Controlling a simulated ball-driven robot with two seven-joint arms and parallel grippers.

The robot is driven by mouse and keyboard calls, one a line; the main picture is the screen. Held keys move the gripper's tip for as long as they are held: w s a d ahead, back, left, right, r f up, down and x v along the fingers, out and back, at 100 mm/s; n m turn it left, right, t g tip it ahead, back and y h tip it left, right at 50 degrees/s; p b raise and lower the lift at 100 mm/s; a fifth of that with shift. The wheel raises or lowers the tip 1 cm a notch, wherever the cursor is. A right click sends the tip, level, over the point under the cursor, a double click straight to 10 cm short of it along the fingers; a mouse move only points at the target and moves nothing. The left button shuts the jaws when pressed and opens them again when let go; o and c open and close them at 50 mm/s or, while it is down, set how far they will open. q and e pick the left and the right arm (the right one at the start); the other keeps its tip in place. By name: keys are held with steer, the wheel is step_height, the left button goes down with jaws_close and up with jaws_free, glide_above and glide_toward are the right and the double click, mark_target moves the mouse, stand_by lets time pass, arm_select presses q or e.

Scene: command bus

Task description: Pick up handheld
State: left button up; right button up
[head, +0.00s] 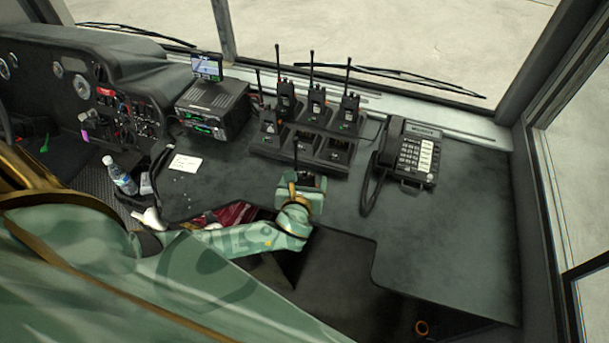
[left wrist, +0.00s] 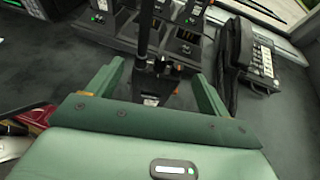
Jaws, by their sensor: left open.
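A black handheld radio (left wrist: 155,88) with a tall antenna is between the two green fingers of my left gripper (left wrist: 158,74) in the left wrist view. The fingers are open, with a gap on each side of the radio. In the head view my left gripper (head: 306,181) is over the dashboard, in front of the charger. The antenna of that handheld (head: 295,155) rises from the gripper, and its body is mostly hidden there. More handhelds (head: 286,100) stand upright in the black multi-slot charger (head: 262,146). My right gripper is not in view.
A desk phone (head: 412,158) with a coiled cord stands right of the charger. A radio unit with a small screen (head: 212,105) stands at left. A water bottle (head: 122,178) and a white card (head: 185,162) lie left. The dashboard right of my gripper (head: 450,240) is clear.

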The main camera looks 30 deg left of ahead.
arm_select(q)
steer(key=b+x, duration=0.1)
steer(key=x, duration=0.3)
steer(key=shift+w+a+f, duration=0.15)
steer(key=shift+a+f, duration=0.05)
steer(key=shift+a, duration=0.05)
steer(key=shift+r, duration=0.1)
steer(key=c, duration=1.5)
steer(key=shift+r, duration=0.1)
